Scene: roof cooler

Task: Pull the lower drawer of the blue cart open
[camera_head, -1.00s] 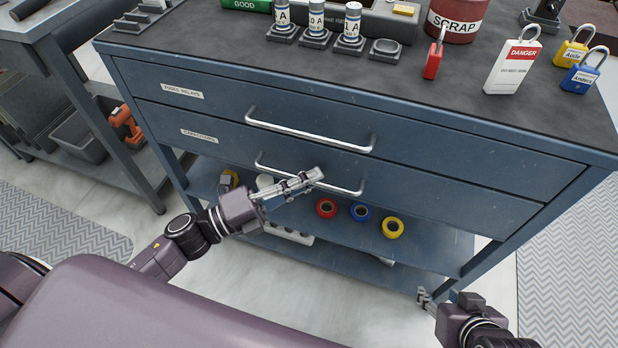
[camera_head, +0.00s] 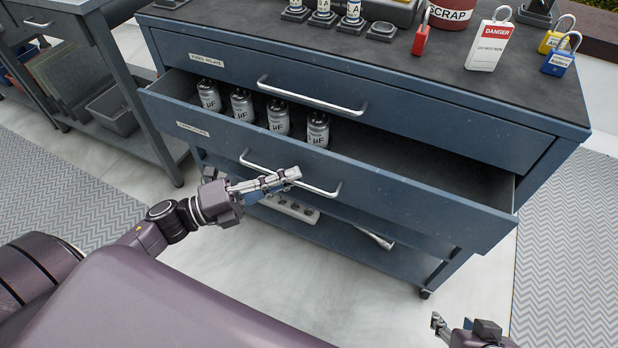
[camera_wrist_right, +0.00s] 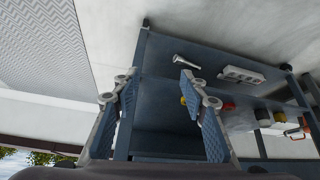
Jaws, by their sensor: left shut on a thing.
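The blue cart (camera_head: 420,116) stands in front of me with its lower drawer (camera_head: 400,205) pulled well out. Several silver capacitors (camera_head: 279,116) stand upright at the left inside it; its right part is empty. My left gripper (camera_head: 284,178) is shut on the lower drawer's handle (camera_head: 322,190), near the middle of the bar. The upper drawer (camera_head: 400,117) is closed, with its own handle (camera_head: 312,98). My right gripper (camera_head: 440,325) is low at the bottom right, apart from the cart. In the right wrist view its fingers (camera_wrist_right: 160,95) are spread apart with nothing between them.
On the cart top are a red scrap can (camera_head: 452,12), a danger tag (camera_head: 490,45), a red padlock (camera_head: 421,38) and a blue padlock (camera_head: 557,63). A power strip (camera_head: 290,208) lies on the lower shelf. A grey bench (camera_head: 120,60) stands left. The floor right of the cart is clear.

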